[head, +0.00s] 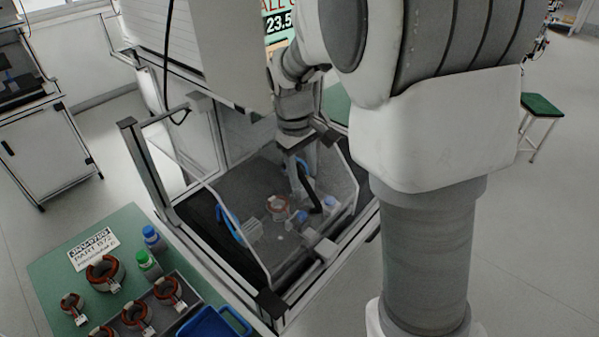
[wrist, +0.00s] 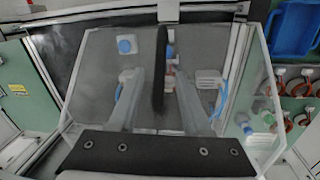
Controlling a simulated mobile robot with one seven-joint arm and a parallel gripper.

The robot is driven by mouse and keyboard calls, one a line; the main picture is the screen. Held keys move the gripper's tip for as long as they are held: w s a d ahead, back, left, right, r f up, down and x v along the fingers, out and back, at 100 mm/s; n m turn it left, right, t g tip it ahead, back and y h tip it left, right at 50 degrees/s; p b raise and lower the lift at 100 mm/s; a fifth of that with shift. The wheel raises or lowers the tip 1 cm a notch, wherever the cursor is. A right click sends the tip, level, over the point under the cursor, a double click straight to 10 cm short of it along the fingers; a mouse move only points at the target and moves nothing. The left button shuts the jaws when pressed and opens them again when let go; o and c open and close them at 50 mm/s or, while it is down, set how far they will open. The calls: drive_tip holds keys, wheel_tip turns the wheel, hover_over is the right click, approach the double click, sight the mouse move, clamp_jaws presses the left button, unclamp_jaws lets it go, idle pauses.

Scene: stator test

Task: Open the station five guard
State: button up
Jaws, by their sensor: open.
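The station five guard (head: 232,215) is a clear panel with pale edges on the test station. In the wrist view the clear guard (wrist: 225,110) spans most of the picture. I cannot tell whether it is fully closed. My gripper (head: 306,190) points down over the station, partly hard to see around the clear panel. In the wrist view my gripper (wrist: 160,85) shows two pale fingers spread apart, with a dark bar (wrist: 160,60) between them. The fingers look apart from the bar; I cannot tell for certain. A copper-wound stator (head: 277,206) sits inside the station.
A green bench (head: 60,270) at lower left holds several stators, a blue bottle (head: 152,238), a green bottle (head: 148,262) and a blue bin (head: 213,325). A green stool (head: 541,106) stands at right.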

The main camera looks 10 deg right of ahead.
sight(304, 178)
drive_tip(key=shift+w+d+f, duration=0.1)
drive_tip(key=shift+d+f, duration=0.1)
drive_tip(key=shift+f, duration=1.55)
clamp_jaws()
